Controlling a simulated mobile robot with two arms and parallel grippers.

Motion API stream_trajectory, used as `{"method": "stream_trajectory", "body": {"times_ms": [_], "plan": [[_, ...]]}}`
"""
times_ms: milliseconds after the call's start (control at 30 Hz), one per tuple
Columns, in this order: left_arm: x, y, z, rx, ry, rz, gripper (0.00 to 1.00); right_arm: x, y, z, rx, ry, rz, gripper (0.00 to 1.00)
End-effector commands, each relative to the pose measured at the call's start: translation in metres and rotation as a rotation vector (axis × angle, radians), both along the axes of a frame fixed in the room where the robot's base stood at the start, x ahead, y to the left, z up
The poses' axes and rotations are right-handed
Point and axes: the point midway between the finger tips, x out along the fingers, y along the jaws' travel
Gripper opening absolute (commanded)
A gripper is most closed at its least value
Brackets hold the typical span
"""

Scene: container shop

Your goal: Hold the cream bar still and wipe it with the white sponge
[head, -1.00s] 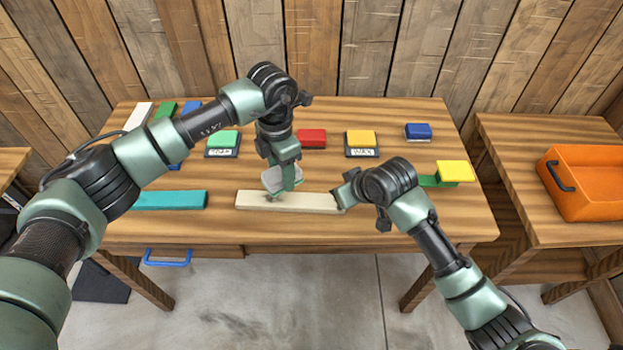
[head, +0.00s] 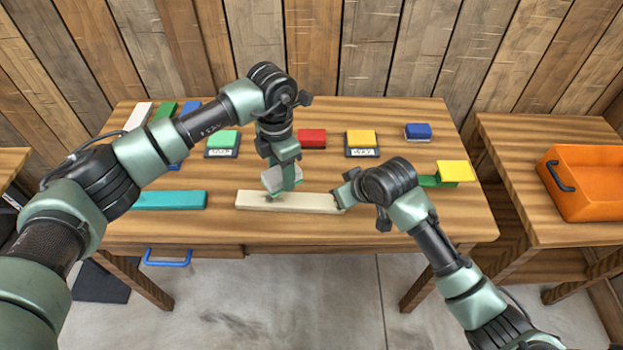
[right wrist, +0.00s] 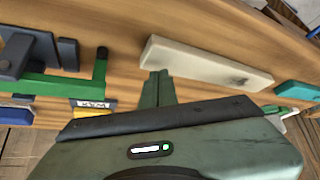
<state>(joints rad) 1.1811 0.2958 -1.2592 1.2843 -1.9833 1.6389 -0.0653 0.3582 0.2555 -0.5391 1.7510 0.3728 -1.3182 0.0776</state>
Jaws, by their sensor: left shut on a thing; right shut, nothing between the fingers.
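The cream bar (head: 315,203) lies flat near the table's front edge. It also shows in the right wrist view (right wrist: 190,60), with a dark smudge near its far end from my right gripper. My left gripper (head: 285,184) is shut on the white sponge (head: 271,179), over the left half of the bar. Whether the sponge touches the bar is hard to tell. My right gripper (head: 341,198) is shut and empty at the bar's right end. In the right wrist view its fingers (right wrist: 157,88) are together close against the bar's end; contact is unclear.
A teal bar (head: 170,200) lies left of the cream bar. Green (head: 225,139) and yellow (head: 361,137) blocks on labelled dark trays, a red block (head: 312,138) and a blue block (head: 418,130) stand behind. A yellow block (head: 455,171) is at right. An orange crate (head: 590,205) sits on the side table.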

Motion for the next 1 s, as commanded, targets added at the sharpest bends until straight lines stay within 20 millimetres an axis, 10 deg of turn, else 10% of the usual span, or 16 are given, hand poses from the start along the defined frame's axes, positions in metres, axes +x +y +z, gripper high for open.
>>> {"method": "stream_trajectory", "body": {"times_ms": [1000], "plan": [[0.000,0.000,0.000,0.000,0.000,0.000,0.17,0.000,0.000,-0.012,0.001,0.000,0.001,0.00]]}}
